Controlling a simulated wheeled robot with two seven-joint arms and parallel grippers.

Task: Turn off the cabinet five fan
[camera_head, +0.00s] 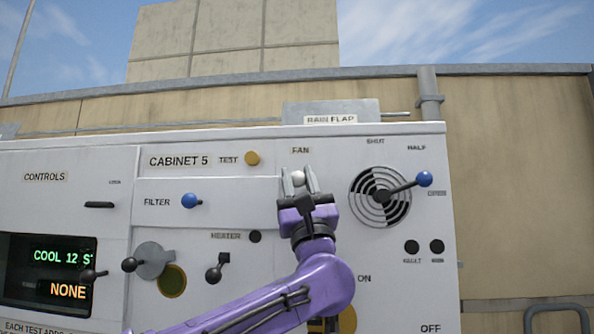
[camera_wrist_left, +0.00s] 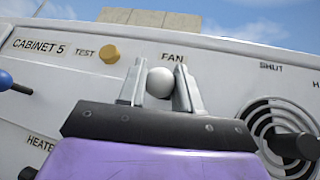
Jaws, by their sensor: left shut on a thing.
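The cabinet 5 panel (camera_head: 150,217) is white and faces me. Its FAN label (camera_head: 301,150) is above a white ball-shaped knob (camera_head: 297,178), which also shows in the left wrist view (camera_wrist_left: 160,82). My left gripper (camera_head: 298,182) has its fingers on both sides of this knob and is shut on it; the fingers also show in the left wrist view (camera_wrist_left: 160,88). The gripper and purple wrist hide what lies below the knob, so I cannot tell the fan switch's marked position. My right gripper is not in view.
A round vent with a blue-tipped lever (camera_head: 424,179) is right of my gripper. A blue FILTER knob (camera_head: 189,200), a yellow TEST button (camera_head: 252,158) and a HEATER lever (camera_head: 213,274) are to the left. A lit display (camera_head: 60,272) is at far left.

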